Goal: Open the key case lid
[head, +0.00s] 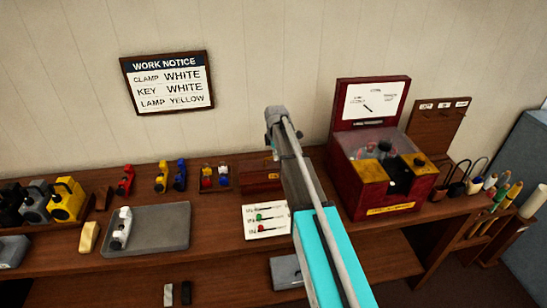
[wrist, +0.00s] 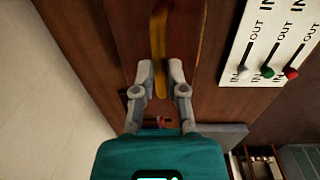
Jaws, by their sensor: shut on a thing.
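In the wrist view, my gripper (wrist: 160,78) is shut on a narrow yellow-brown handle (wrist: 158,35). The handle lies over a reddish-brown wooden surface (wrist: 185,50), which looks like the key case lid. In the head view, a low reddish-brown case (head: 258,182) stands against the back of the bench, left of my arm. My arm hides its right part and my gripper there. I cannot tell whether the lid is raised.
A white IN/OUT panel (head: 265,222) with small levers lies in front of the case. A large red box (head: 384,203) with an upright back stands to the right. A grey tray (head: 170,230) bears a white clamp (head: 121,229). The work notice (head: 168,82) reads KEY WHITE.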

